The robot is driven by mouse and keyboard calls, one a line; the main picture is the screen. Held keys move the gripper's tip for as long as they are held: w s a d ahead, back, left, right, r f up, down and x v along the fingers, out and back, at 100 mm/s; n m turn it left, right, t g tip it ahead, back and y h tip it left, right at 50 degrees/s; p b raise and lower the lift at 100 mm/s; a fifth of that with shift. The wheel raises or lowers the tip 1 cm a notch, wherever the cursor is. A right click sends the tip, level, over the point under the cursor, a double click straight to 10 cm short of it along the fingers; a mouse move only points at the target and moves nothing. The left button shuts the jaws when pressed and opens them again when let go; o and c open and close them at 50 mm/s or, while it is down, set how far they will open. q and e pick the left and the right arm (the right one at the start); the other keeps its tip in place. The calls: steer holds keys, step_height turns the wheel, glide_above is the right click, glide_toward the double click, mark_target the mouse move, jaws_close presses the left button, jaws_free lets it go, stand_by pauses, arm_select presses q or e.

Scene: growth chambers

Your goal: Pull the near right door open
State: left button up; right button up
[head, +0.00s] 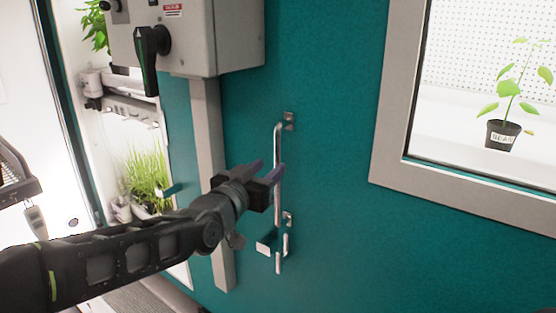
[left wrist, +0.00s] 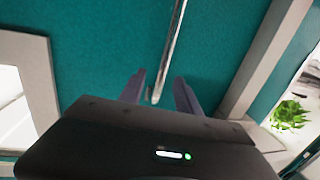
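The near right door (head: 335,190) is a teal panel with a grey-framed window, and it looks shut. Its handle (head: 278,140) is an upright metal bar on brackets, left of the window; it also shows in the left wrist view (left wrist: 172,50). My left gripper (head: 269,170) is at the middle of the handle. In the left wrist view its fingers (left wrist: 160,92) are apart, with the bar running between them and clear space on both sides. I cannot tell how deep the bar sits between them. My right gripper is in neither view.
A grey control box (head: 215,40) with a black lever juts out at upper left, above a grey vertical strip (head: 210,130). A small metal latch (head: 278,258) sits below the handle. An open lit chamber with grass (head: 146,175) is at left. A potted plant (head: 502,135) stands behind the window.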

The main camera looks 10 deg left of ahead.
mark_target(276, 149)
arm_select(q)
steer(key=shift+s+a+r+t, duration=0.1)
steer(key=shift+a+r+t, duration=0.1)
steer(key=shift+r, duration=0.4)
steer(key=shift+s+a+r+t, duration=0.1)
steer(key=shift+r+t, duration=0.1)
steer(key=shift+r, duration=0.4)
steer(key=shift+w+d+p, duration=0.25)
steer(key=shift+w+p, duration=0.15)
steer(key=shift+w, duration=0.9)
steer(key=shift+w+d+p, duration=0.25)
steer(key=shift+w+p, duration=0.1)
steer(key=shift+w, duration=0.9)
steer(key=shift+w+d+p, duration=0.25)
steer(key=shift+w+p, duration=0.15)
steer(key=shift+w, duration=0.9)
jaws_close()
